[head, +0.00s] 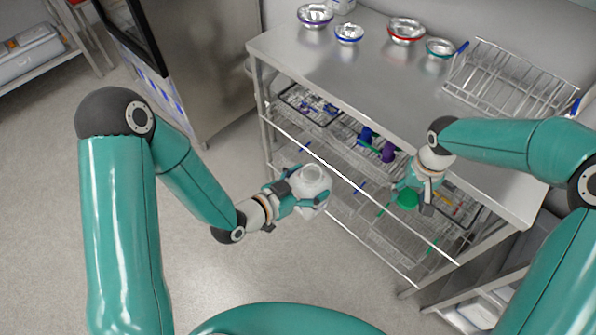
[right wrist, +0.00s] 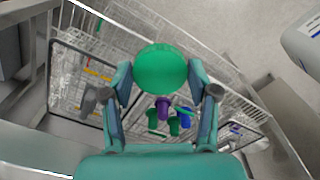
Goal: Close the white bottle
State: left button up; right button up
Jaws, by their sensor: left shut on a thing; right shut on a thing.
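The white bottle (head: 310,180) is held by my left gripper (head: 303,196), in front of the table's left half in the head view. Its open mouth faces up, with no cap on it. A white body with a label, probably the bottle (right wrist: 304,38), shows at the top right of the right wrist view. My right gripper (head: 416,192) is shut on a round green cap (right wrist: 161,69); the cap also shows below the gripper in the head view (head: 407,199). The cap is well to the right of the bottle, apart from it.
A steel table (head: 375,75) carries several metal bowls (head: 405,31) and a wire rack (head: 508,80). Wire baskets with small coloured parts, including purple pieces (head: 388,152), fill the shelf below. Open floor (head: 250,270) lies in front of the table.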

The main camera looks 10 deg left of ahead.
jog(key=shift+s, duration=0.1)
dwell(0.3)
jog(key=shift+s+d, duration=0.15)
jog(key=shift+s, duration=0.15)
jog(key=shift+w+r, duration=0.15)
jog(key=shift+r, duration=0.5)
jog(key=shift+w+r, duration=0.15)
jog(key=shift+r, duration=0.45)
jog(key=w+a+r+n, duration=0.2)
jog(key=a+r, duration=0.4)
jog(key=a, duration=0.4)
notch_tip(320, 180, up, 5)
jog(key=n, duration=0.3)
send_over(312, 173)
jog(key=shift+r, duration=0.2)
jog(key=shift+f, duration=2.05)
